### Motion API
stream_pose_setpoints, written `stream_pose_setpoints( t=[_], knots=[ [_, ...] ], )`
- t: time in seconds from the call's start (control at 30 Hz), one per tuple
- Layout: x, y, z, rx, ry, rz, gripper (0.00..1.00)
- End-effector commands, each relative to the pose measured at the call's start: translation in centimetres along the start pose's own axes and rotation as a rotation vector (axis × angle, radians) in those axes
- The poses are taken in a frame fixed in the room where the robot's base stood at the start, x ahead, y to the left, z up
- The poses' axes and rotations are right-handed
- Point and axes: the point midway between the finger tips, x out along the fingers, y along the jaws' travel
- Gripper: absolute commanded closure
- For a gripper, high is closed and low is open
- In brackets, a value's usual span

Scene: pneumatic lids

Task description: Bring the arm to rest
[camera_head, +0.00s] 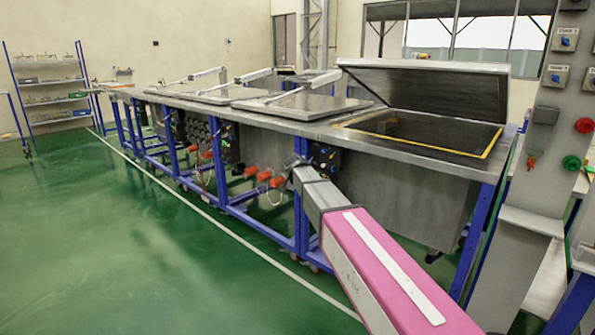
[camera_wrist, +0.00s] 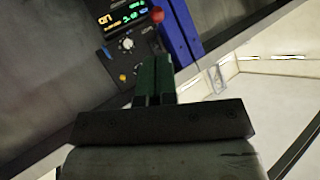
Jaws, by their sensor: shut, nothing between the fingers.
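My gripper (camera_wrist: 155,64) shows in the wrist view with its two dark green fingers side by side and shut, nothing between them. The fingers lie in front of a black control panel (camera_wrist: 125,42); I cannot tell the gap between them. In the head view my pink and grey arm reaches from the bottom right toward the front of the tank line, its grey end near a blue leg. My gripper's fingers cannot be made out there.
A long steel bench (camera_head: 330,128) on a blue frame (camera_head: 302,215) runs across the room. Its right lid (camera_head: 425,88) is raised; the other lids lie flat. A grey control column (camera_head: 535,165) stands at right. The green floor (camera_head: 130,245) at left is clear.

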Motion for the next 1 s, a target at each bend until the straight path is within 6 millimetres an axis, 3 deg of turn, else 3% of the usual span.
stream_pose_setpoints(
  t=[0.13,0.23,0.47,0.67,0.8,1.0],
  knots=[
    [0.0,0.7,0.3,-0.005,-0.008,0.01,1.0],
    [-0.2,3.4,1.7,-0.023,-0.043,0.045,1.0],
    [-2.3,15.5,8.4,-0.118,-0.248,0.193,1.0],
    [-6.4,25.9,15.4,-0.204,-0.496,0.28,1.0],
    [-10.7,32.1,20.4,-0.252,-0.692,0.295,1.0],
    [-17.0,38.0,26.3,-0.296,-0.941,0.249,1.0]
  ],
)
